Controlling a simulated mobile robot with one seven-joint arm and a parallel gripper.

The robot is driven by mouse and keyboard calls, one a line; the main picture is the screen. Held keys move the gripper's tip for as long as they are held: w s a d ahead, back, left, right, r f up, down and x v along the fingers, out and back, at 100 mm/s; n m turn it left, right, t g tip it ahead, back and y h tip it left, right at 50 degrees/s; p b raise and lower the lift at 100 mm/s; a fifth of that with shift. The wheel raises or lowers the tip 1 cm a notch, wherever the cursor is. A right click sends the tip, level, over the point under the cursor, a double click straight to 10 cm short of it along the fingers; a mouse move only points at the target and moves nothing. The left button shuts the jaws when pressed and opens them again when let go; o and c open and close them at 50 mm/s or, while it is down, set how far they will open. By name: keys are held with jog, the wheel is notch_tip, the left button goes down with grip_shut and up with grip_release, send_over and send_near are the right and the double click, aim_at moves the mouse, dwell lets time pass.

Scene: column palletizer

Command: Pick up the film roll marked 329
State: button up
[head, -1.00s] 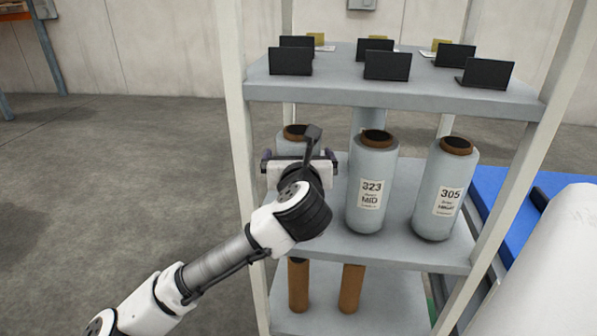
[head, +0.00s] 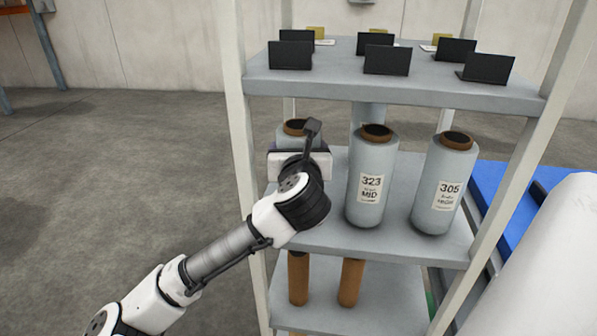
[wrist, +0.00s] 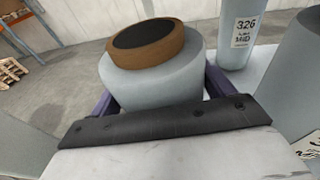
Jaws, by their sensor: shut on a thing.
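A pale grey film roll (head: 292,136) with a brown core stands at the left of the middle shelf. My gripper (head: 299,160) is shut on this roll, with its purple fingers on either side of it. The held roll (wrist: 155,80) also shows in the wrist view, between the fingers just beyond the palm. My gripper hides its label, so I cannot read its number. The number 329 is not visible on any roll. I cannot tell whether the held roll touches the shelf.
Rolls 323 (head: 371,180) and 305 (head: 445,185) stand right of the held roll. Roll 326 (wrist: 236,35) stands behind. The upper shelf (head: 330,88) holds several dark panels. White rack posts (head: 243,150) flank the shelves. Brown tubes (head: 350,283) stand below.

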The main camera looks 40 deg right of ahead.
jog(key=shift+r, duration=0.1)
jog(key=shift+c, duration=0.5)
jog(key=shift+r, duration=0.15)
